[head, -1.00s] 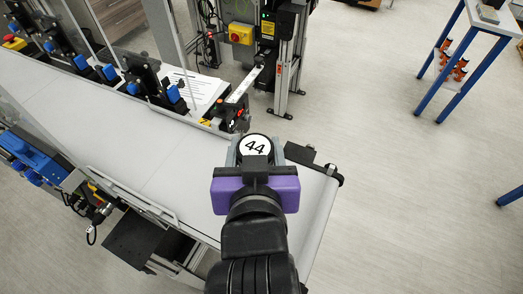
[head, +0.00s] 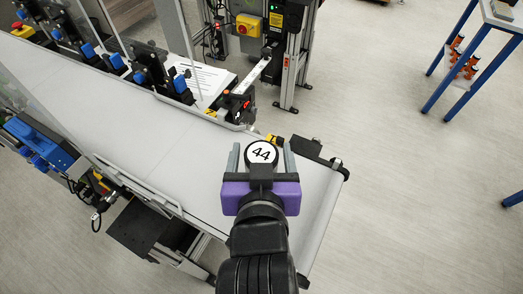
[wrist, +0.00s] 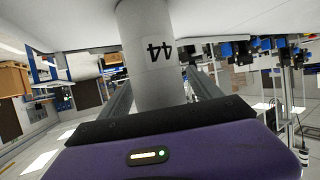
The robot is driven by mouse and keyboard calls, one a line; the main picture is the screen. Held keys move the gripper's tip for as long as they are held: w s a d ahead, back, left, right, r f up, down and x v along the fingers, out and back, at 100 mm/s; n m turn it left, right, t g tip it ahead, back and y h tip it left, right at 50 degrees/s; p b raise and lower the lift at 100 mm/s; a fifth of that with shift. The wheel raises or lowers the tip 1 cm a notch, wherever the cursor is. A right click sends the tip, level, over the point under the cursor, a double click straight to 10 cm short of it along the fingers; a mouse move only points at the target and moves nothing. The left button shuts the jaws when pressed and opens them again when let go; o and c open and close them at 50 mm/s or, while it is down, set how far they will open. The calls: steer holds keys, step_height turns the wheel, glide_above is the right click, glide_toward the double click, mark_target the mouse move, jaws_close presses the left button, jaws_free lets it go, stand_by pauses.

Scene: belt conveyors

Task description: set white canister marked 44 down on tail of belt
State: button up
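The white canister marked 44 (head: 262,153) stands upright on the tail of the belt (head: 315,205), with its black-rimmed round top showing in the head view. In the wrist view the canister (wrist: 146,60) appears upside down, with its 44 label facing my gripper. My gripper (head: 262,146) is open, with one grey finger on each side of the canister and a gap showing on both sides. The fingers also show apart in the wrist view (wrist: 160,92). The canister's foot on the belt is hidden in the head view.
A black bracket (head: 307,147) sits at the belt's far edge near its end roller. A sensor post with a red light (head: 238,106) stands by the belt's far side. A blue-legged table (head: 470,60) stands off to the right, with open floor between.

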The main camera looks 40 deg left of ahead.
steer(key=shift+r, duration=0.25)
steer(key=shift+s+d, duration=0.25)
steer(key=shift+s, duration=0.05)
steer(key=p+v, duration=0.8)
steer(key=v, duration=0.3)
steer(key=shift+s+d, duration=0.1)
